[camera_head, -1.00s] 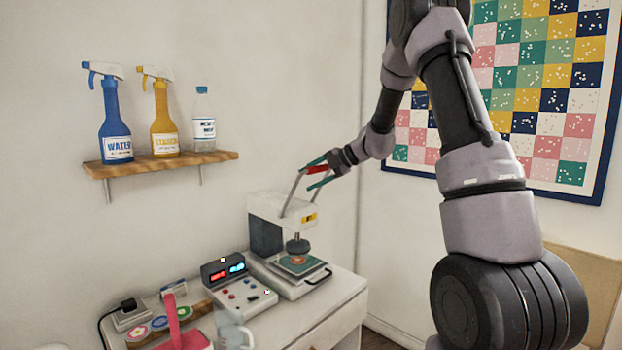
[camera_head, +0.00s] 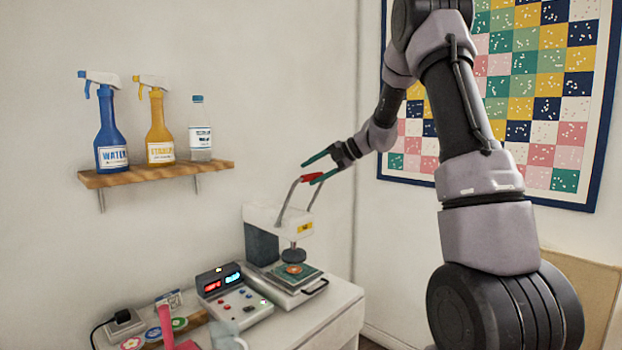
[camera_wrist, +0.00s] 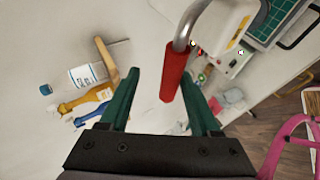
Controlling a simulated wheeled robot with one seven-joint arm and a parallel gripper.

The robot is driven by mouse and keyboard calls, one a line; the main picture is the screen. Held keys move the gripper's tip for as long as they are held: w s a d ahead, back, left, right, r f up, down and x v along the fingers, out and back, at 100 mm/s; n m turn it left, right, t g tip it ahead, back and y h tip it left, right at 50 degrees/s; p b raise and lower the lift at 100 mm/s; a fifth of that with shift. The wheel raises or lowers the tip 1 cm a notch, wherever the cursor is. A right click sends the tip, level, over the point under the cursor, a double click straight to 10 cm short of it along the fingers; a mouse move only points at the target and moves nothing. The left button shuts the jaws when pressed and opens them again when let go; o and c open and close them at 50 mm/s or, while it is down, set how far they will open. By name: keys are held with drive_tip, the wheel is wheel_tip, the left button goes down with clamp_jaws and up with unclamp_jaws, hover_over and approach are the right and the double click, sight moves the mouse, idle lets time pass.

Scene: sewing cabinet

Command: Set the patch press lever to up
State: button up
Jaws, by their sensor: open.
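The patch press (camera_head: 278,222) is a white and grey machine on the cabinet top. Its lever is a metal loop with a red grip (camera_head: 312,177), and it stands raised above the press head. The red grip also shows in the wrist view (camera_wrist: 174,72), between and ahead of the green fingers, nearer the right finger. My gripper (camera_head: 319,168) is open, with its fingers to either side of the grip's height in the head view. I cannot tell whether a finger touches the grip. A round pad (camera_head: 293,254) hangs over a green plate holding an orange patch (camera_head: 294,269).
A control box with lit displays (camera_head: 221,281) stands left of the press. A wooden shelf (camera_head: 160,174) on the wall holds two spray bottles and a clear bottle. A pink object (camera_head: 166,330) is at the front left. A quilt (camera_head: 545,100) hangs behind my arm.

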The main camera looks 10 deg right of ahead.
drive_tip(key=d+r, duration=0.3)
drive_tip(key=r, duration=0.3)
drive_tip(key=shift+w+r, duration=0.25)
drive_tip(key=shift+r, duration=0.1)
drive_tip(key=shift+d, duration=0.15)
idle(0.5)
drive_tip(key=v, duration=1)
drive_tip(key=shift+s+d+r, duration=0.2)
drive_tip(key=shift+s, duration=0.1)
